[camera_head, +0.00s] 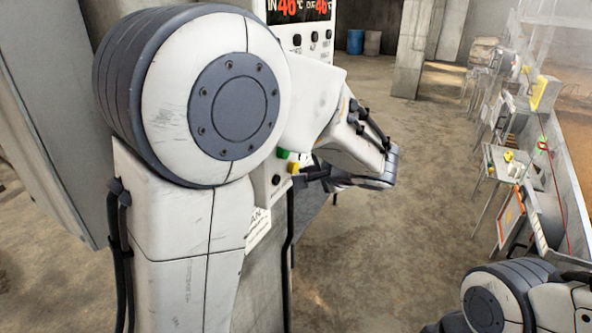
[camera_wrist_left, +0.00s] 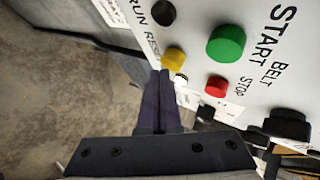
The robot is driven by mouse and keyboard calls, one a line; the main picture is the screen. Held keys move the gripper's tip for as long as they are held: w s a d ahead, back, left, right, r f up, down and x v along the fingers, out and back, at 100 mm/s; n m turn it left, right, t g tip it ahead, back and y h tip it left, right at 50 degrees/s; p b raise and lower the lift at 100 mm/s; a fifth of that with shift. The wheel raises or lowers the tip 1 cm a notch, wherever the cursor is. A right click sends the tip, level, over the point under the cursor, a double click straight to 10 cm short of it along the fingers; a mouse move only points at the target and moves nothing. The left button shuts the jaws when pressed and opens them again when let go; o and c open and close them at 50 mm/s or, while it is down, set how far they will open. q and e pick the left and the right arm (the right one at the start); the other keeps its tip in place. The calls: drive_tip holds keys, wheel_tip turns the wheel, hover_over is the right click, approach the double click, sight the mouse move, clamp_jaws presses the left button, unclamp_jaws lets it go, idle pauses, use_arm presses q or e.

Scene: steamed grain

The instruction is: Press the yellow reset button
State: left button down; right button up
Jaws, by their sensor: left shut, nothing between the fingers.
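The yellow reset button (camera_head: 293,168) is on the white control panel (camera_head: 259,189), partly beside my left gripper in the head view. In the left wrist view the yellow button (camera_wrist_left: 173,57) is round, next to the "RESET" lettering. My left gripper (camera_head: 303,176) is shut and empty, its dark fingers pointing at the panel. In the left wrist view the left gripper's fingertips (camera_wrist_left: 160,73) lie just below and left of the yellow button. They look very close to it; I cannot tell whether they touch. My right gripper is not in view.
A green button (camera_wrist_left: 226,43) marked start, a red stop button (camera_wrist_left: 216,86) and black knobs (camera_wrist_left: 163,13) surround the yellow one. A temperature display (camera_head: 300,10) is above. Benches with equipment (camera_head: 513,165) line the right wall. The middle floor is clear.

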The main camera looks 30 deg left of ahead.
use_arm(q)
drive_tip(key=shift+d, duration=0.35)
drive_tip(key=d, duration=0.5)
drive_tip(key=shift+s+b, duration=0.1)
drive_tip(key=shift+b, duration=0.25)
idle(0.6)
drive_tip(key=s+d+f+g+h+b, duration=0.1)
drive_tip(key=s+d+f+g+h, duration=0.1)
drive_tip(key=s, duration=0.7)
drive_tip(key=s+d+f+m+g+h+b, duration=0.1)
drive_tip(key=s+d+f+g+h, duration=0.1)
drive_tip(key=s+d+f+h, duration=0.3)
drive_tip(key=s+d+f+g+h+b, duration=0.1)
drive_tip(key=s+d+f, duration=0.5)
drive_tip(key=s, duration=0.8)
drive_tip(key=shift+d+f+g+h+b, duration=0.4)
drive_tip(key=shift+f+g+h, duration=0.5)
drive_tip(key=shift+h, duration=0.3)
